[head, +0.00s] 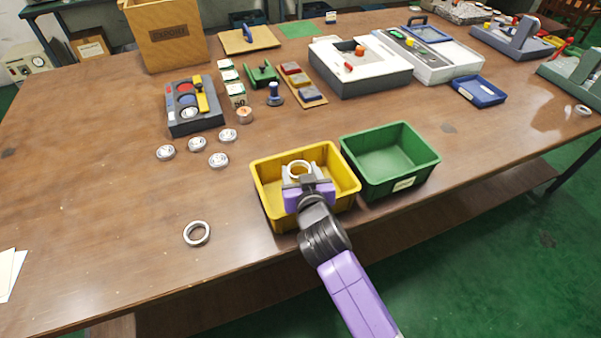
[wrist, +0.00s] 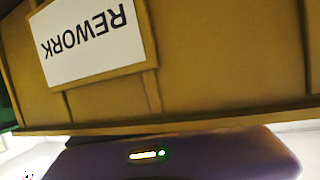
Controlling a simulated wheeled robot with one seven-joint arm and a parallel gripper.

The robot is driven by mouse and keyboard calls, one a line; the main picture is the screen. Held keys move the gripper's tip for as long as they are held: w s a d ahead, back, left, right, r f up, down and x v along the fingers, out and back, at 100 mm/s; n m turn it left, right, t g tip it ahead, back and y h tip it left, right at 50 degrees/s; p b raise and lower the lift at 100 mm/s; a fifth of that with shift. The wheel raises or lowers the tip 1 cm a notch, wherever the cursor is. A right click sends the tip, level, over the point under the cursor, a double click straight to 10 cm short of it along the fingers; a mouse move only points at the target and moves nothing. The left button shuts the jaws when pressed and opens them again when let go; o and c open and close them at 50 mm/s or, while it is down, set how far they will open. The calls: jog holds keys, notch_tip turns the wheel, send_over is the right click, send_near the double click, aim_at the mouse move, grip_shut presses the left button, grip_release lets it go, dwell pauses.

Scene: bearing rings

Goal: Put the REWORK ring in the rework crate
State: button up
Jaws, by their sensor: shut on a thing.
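A pale metal ring (head: 299,170) is held in my gripper (head: 301,176), which is shut on it. Ring and gripper are over the yellow crate (head: 263,196) in the head view; I cannot tell how far above its floor. The wrist view shows a yellow crate wall (wrist: 220,60) close up, with a white label (wrist: 88,38) reading REWORK, upside down. The ring itself does not show in the wrist view, and no marking on it can be read. Part of my purple gripper body fills the bottom of that view.
A green crate (head: 418,170) stands close right of the yellow one. Another ring (head: 197,233) lies alone on the table, left of the crates. Several small bearings lie behind it near a grey tray (head: 195,123). The left of the table (head: 90,200) is mostly clear.

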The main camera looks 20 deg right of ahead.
jog(key=shift+s+f, duration=0.15)
jog(key=shift+f, duration=0.55)
jog(key=o, duration=1.5)
jog(key=shift+s+f, duration=0.1)
jog(key=shift+f, duration=0.15)
jog(key=shift+c, duration=0.2)
jog(key=shift+r, duration=0.4)
jog(key=r+v, duration=0.1)
jog(key=v, duration=1.1)
jog(key=shift+w+r, duration=0.25)
jog(key=shift+r, duration=0.05)
